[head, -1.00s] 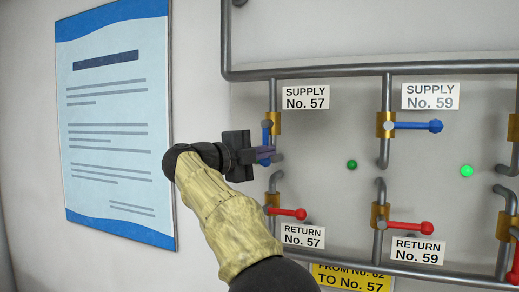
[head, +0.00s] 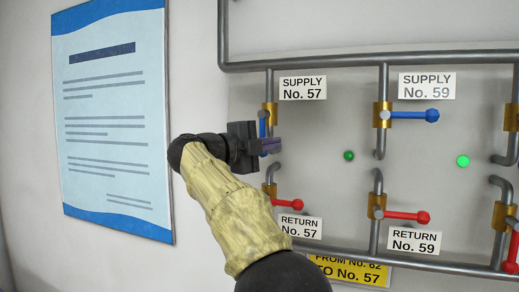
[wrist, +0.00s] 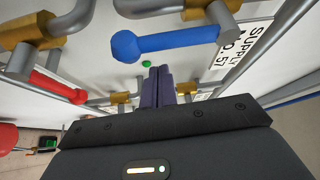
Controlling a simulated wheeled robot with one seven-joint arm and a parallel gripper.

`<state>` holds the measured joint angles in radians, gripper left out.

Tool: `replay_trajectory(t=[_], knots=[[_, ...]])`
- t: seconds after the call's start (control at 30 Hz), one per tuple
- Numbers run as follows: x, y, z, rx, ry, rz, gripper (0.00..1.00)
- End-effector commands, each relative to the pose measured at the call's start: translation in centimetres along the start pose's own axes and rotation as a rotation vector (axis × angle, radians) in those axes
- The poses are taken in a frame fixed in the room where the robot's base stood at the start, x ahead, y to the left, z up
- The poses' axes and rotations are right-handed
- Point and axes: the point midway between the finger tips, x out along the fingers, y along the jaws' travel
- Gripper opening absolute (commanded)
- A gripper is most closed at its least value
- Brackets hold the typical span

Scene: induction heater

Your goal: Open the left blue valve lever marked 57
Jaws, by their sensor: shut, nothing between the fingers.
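The blue lever of Supply No. 57 (head: 262,126) hangs downward in line with its pipe, below the brass valve body (head: 270,112). My gripper (head: 272,146) is in front of its lower part and hides its end in the head view. In the wrist view the same blue lever (wrist: 170,41) lies across the top with its rounded knob at the left. My purple fingers (wrist: 157,82) are pressed together and empty, with their tips just below the lever in that picture. I cannot tell whether they touch it.
The red Return No. 57 lever (head: 288,204) sticks out to the right just below my gripper. The blue Supply No. 59 lever (head: 415,115) and red Return No. 59 lever (head: 407,215) also point right. A poster (head: 112,120) hangs on the left wall.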

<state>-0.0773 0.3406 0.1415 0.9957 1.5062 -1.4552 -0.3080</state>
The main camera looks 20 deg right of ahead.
Motion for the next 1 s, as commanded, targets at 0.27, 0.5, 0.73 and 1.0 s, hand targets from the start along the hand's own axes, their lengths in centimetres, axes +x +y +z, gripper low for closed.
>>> replay_trajectory(t=[0.27,0.5,0.73,1.0], knots=[[-3.6,0.2,-0.5,0.001,-0.006,0.0,0.0],[-8.5,-0.1,-0.3,0.002,-0.016,-0.001,0.0],[-10.2,-0.4,-0.5,0.001,-0.011,0.0,0.0],[-10.1,-0.4,-0.5,0.0,-0.009,-0.001,0.0]])
